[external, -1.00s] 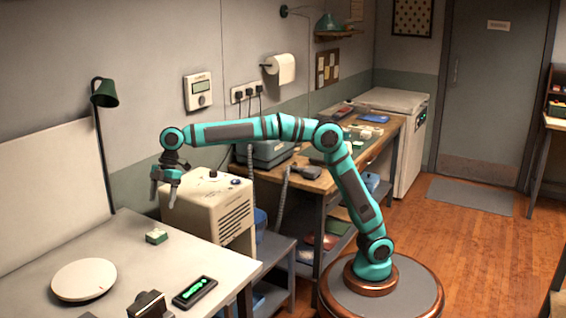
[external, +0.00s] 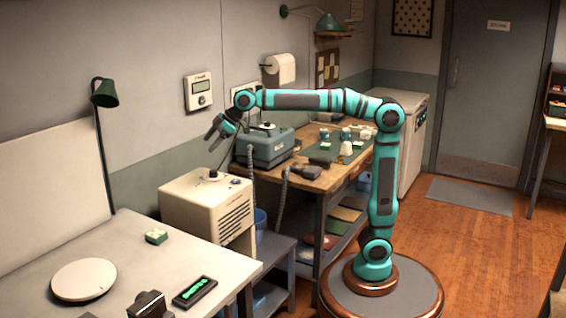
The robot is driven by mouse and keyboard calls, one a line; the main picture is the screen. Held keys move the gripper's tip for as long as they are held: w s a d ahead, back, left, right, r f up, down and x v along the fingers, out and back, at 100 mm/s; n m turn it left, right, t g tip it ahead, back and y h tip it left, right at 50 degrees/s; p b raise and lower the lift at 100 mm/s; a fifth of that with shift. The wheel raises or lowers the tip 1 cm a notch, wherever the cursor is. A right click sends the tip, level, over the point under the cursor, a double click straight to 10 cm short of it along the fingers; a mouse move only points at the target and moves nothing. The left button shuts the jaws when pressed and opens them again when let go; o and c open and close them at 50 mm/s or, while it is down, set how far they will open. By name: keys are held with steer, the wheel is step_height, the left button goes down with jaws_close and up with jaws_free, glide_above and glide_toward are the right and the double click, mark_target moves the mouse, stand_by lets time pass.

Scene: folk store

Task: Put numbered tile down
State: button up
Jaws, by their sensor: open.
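A small green block with a pale top (external: 156,236), which looks like the numbered tile, rests on the white table (external: 105,243) at lower left. No number can be read on it at this size. My gripper (external: 211,142) is open, with nothing visible between its fingers. It is up in the air above and behind the cream box unit, to the right of the block and well apart from it.
A round white disc (external: 84,280) and a dark tray with green pieces (external: 195,291) lie on the white table. A cream box unit (external: 208,208) stands beside it. The workbench holds a grey-green machine (external: 266,147) and several small pieces on a green mat.

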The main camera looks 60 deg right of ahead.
steer(key=s+d+r+m+t, duration=0.1)
steer(key=s+d+m+t, duration=0.15)
steer(key=d, duration=0.45)
steer(key=s+d+r+m+t, duration=0.1)
steer(key=s+d+r, duration=0.15)
steer(key=d, duration=0.35)
steer(key=s+d+f+m+t+h, duration=0.2)
steer(key=s+d+m+t, duration=0.1)
steer(key=s+d, duration=0.8)
steer(key=s+d+f+m+t+h, duration=0.2)
steer(key=s+d+m+t+h, duration=0.1)
steer(key=s+d, duration=0.8)
steer(key=shift+s+d+f+m+t+h, duration=0.25)
steer(key=shift+s+d+m+t+h, duration=0.1)
steer(key=shift+m+t, duration=0.45)
steer(key=shift+o, duration=0.5)
steer(key=shift+w, duration=0.1)
